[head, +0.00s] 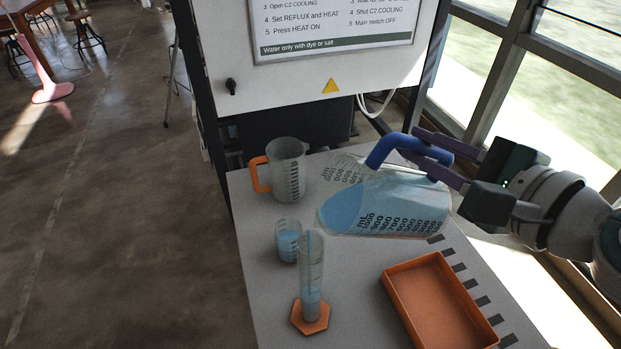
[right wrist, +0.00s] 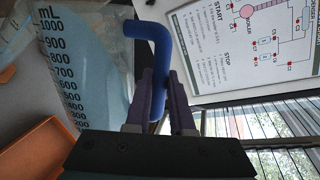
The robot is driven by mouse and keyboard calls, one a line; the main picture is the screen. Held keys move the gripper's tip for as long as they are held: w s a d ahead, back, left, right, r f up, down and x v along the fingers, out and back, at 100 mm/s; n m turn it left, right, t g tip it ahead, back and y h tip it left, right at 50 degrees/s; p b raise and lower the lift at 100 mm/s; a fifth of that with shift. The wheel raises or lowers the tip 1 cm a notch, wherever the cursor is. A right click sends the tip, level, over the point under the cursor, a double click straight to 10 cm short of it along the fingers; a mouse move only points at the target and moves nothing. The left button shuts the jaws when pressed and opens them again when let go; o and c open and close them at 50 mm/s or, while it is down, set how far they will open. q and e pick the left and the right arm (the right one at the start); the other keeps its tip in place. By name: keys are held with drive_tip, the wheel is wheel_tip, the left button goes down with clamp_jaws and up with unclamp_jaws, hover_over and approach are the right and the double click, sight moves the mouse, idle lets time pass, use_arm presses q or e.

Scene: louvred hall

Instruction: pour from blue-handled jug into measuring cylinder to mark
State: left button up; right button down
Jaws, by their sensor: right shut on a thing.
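My right gripper (head: 430,155) is shut on the blue handle (head: 385,150) of a clear jug (head: 390,205). The jug is tipped almost onto its side, mouth to the left, with blue liquid reaching its lower lip. The jug's scale and handle (right wrist: 160,45) also show in the right wrist view. The measuring cylinder (head: 312,265) stands upright on an orange six-sided foot, just below and left of the jug's lip. It holds blue liquid low down, and a thin blue streak shows in its upper part. I cannot read its mark. My left gripper is not in view.
A small beaker (head: 288,245) with blue liquid stands close behind the cylinder. An orange-handled jug (head: 287,170) stands at the back left of the table (head: 265,315). An orange tray (head: 395,290) lies at the right. A panel with a printed sheet (head: 335,30) rises behind.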

sight(433, 182)
drive_tip(key=f+b, duration=0.1)
drive_tip(key=b, duration=0.2)
drive_tip(key=d+f+m+b, duration=0.1)
drive_tip(key=f+b, duration=0.1)
drive_tip(key=b, duration=0.1)
drive_tip(key=d+f+m+y+b, duration=0.1)
drive_tip(key=b, duration=0.2)
drive_tip(key=shift+w+f, duration=0.3)
drive_tip(key=shift+w, duration=0.05)
drive_tip(key=shift+d+m, duration=0.15)
drive_tip(key=shift+m, duration=0.15)
drive_tip(key=shift+r, duration=0.2)
drive_tip(key=shift+w+d+b, duration=0.15)
drive_tip(key=shift+d+b, duration=0.15)
drive_tip(key=shift+b, duration=0.05)
drive_tip(key=shift+w+d+r+m+t+y+b, duration=0.1)
drive_tip(key=shift+w+d+r+m+y+b, duration=0.1)
drive_tip(key=shift+d+r+m+y+b, duration=0.3)
drive_tip(key=shift+w+d+r+m+t+y+b, duration=0.2)
drive_tip(key=shift+d+r+m, duration=0.3)
drive_tip(key=shift+d+m, duration=0.35)
drive_tip(key=shift+w+d+r+m+y+b, duration=0.35)
drive_tip(key=shift+d+r+m, duration=0.2)
drive_tip(key=shift+d, duration=0.2)
drive_tip(key=shift+s, duration=0.1)
